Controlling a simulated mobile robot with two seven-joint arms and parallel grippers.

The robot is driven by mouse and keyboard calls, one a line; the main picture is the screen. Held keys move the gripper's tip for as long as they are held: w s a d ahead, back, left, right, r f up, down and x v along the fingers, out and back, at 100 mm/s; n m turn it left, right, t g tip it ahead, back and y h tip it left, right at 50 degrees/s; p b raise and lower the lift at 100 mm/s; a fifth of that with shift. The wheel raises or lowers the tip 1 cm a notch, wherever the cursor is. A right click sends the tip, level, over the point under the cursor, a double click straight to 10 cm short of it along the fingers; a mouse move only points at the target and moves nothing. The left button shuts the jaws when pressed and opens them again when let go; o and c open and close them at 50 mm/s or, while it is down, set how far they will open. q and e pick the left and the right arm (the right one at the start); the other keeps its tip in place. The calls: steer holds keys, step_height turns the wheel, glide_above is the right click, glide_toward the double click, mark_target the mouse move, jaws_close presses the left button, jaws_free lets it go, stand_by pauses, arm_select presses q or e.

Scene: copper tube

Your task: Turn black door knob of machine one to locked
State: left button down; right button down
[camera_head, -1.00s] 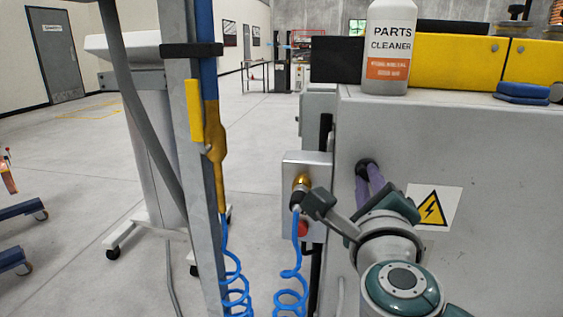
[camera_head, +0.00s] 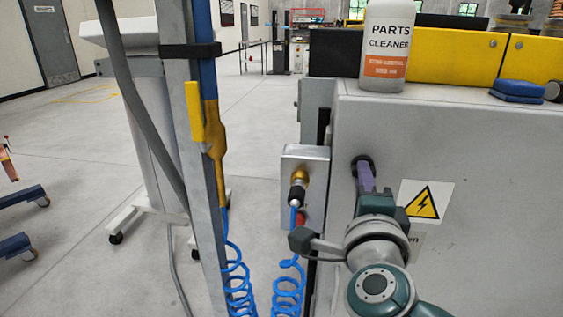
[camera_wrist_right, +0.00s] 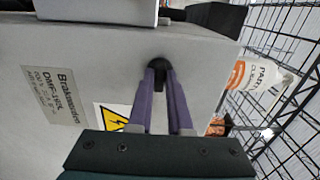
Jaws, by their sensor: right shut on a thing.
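The black door knob (camera_head: 361,160) is on the light grey side of the machine (camera_head: 480,150), left of a yellow warning sign. In the right wrist view the knob (camera_wrist_right: 159,66) sits between my purple fingertips. My right gripper (camera_head: 364,170) is shut on it, and the fingers (camera_wrist_right: 159,78) hide part of its sides. In the head view one finger mostly covers the other. The knob's lock marking cannot be read. My left gripper is not in view.
A metal box (camera_head: 305,170) with a brass fitting and blue coiled hose is left of my right arm. A parts cleaner bottle (camera_head: 387,45) and a yellow case (camera_head: 455,58) stand on top. A grey post (camera_head: 197,150) rises at left.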

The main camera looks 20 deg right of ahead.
stand_by(0.4)
steer(key=c, duration=0.8)
jaws_free()
steer(key=shift+c, duration=0.2)
steer(key=shift+s+a, duration=0.1)
steer(key=v, duration=0.9)
steer(key=shift+s+a+p, duration=0.25)
steer(key=shift+s+p, duration=0.05)
steer(key=shift+p, duration=0.05)
